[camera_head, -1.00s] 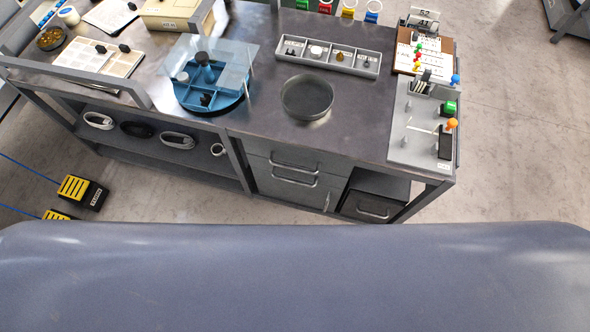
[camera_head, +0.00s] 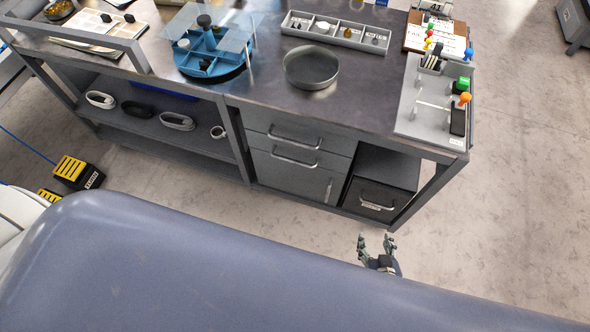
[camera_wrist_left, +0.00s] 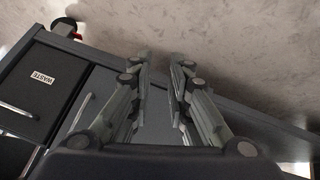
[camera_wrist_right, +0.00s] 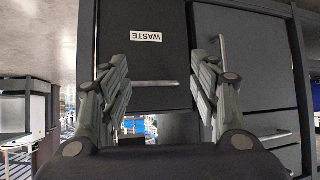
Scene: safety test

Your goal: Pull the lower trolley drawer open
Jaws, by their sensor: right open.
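The trolley (camera_head: 246,110) has two grey drawers with bar handles, one above the other. The lower drawer (camera_head: 275,169) looks shut, with its front flush. Its bar handle (camera_head: 295,160) is clear. The lower drawer (camera_wrist_right: 268,122) also shows at the right of the inverted right wrist view. My right gripper (camera_head: 376,246) is open and empty, in front of the trolley and right of the drawers. In the right wrist view its fingers (camera_wrist_right: 160,60) frame the waste bin front, apart from it. My left gripper (camera_wrist_left: 161,55) is open and empty in its wrist view; the head view does not show it.
Below the drawers is a door with an upright handle (camera_head: 329,188). The WASTE bin (camera_head: 380,199) sits in the right bay. A dish (camera_head: 312,68) and a blue round tray (camera_head: 205,68) stand on top. Yellow-black pedals (camera_head: 77,172) lie on the left floor.

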